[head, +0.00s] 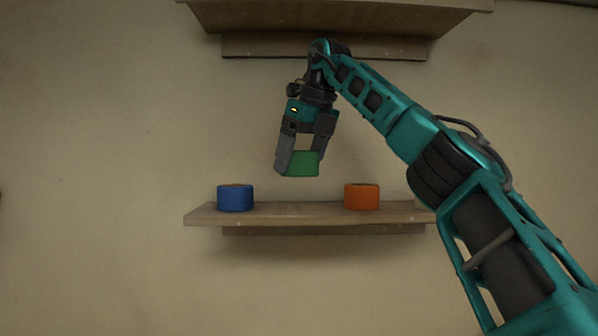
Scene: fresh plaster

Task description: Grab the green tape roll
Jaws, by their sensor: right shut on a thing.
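The green tape roll (303,164) is between the fingers of my right gripper (299,162). My right gripper is shut on it and points down. It holds the roll in the air above the middle of the lower wooden shelf (295,214), apart from the shelf top. Part of the roll's left side is hidden by a finger. My left gripper is not in view.
A blue tape roll (235,198) stands on the left part of the lower shelf and an orange tape roll (362,197) on its right part. The shelf between them is bare. An upper wooden shelf (330,18) juts out above my right wrist. A plain wall is behind.

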